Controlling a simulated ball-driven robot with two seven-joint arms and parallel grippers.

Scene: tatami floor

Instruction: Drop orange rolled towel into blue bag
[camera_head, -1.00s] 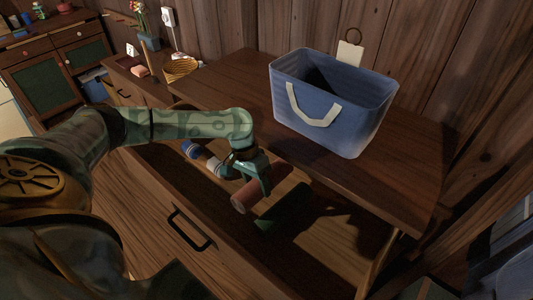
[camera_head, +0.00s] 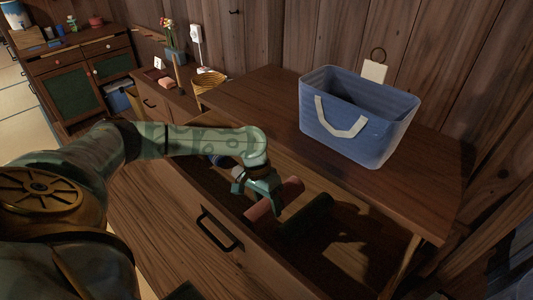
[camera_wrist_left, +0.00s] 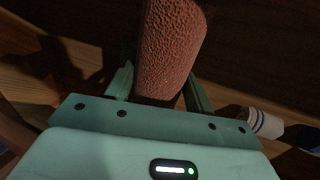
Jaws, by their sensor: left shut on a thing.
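The orange rolled towel (camera_head: 289,190) is in my left gripper (camera_head: 270,197), held over the open drawer. In the left wrist view the towel (camera_wrist_left: 170,45) stands up between the two fingers (camera_wrist_left: 160,92), with rough reddish-orange cloth showing. The gripper is shut on it. The blue bag (camera_head: 345,131) stands upright on the cabinet top, to the right of and behind the gripper. Its top is open and a pale handle hangs on its front side. The towel is apart from the bag. My right gripper is not in view.
The open drawer (camera_head: 219,232) holds a dark green rolled thing (camera_head: 305,222) and, at its left, a blue and white thing, which shows in the wrist view (camera_wrist_left: 265,123). A woven basket (camera_head: 209,84) stands behind. Cabinet top (camera_head: 262,100) left of the bag is clear.

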